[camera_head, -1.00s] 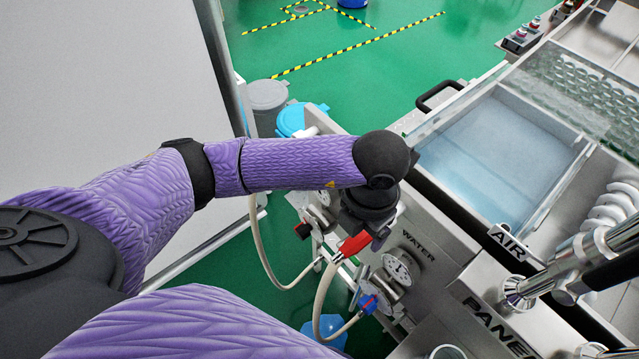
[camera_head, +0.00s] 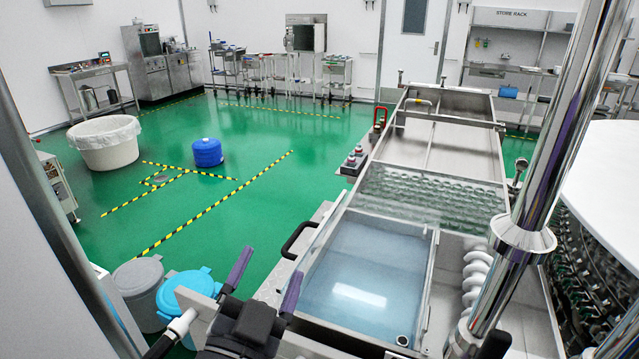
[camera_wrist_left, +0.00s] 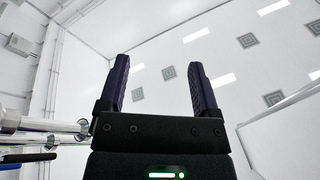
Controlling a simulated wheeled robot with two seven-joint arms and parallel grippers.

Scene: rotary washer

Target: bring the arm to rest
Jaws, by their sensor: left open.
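My left gripper (camera_head: 266,279) is at the bottom of the head view, with its two dark purple fingers spread apart and pointing up. It is open and nothing is between the fingers. In the left wrist view the same gripper (camera_wrist_left: 160,80) points up at the white ceiling, its fingers wide apart and empty. It stands in front of the near left side of the washer (camera_head: 432,262), left of the blue water basin (camera_head: 365,260). My right gripper is not in view.
A bright metal pole (camera_head: 545,165) rises close on the right. A grey bin (camera_head: 138,285) and a blue-lidded bin (camera_head: 190,292) stand just left of my left gripper. A black handle (camera_head: 297,238) juts from the washer's side.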

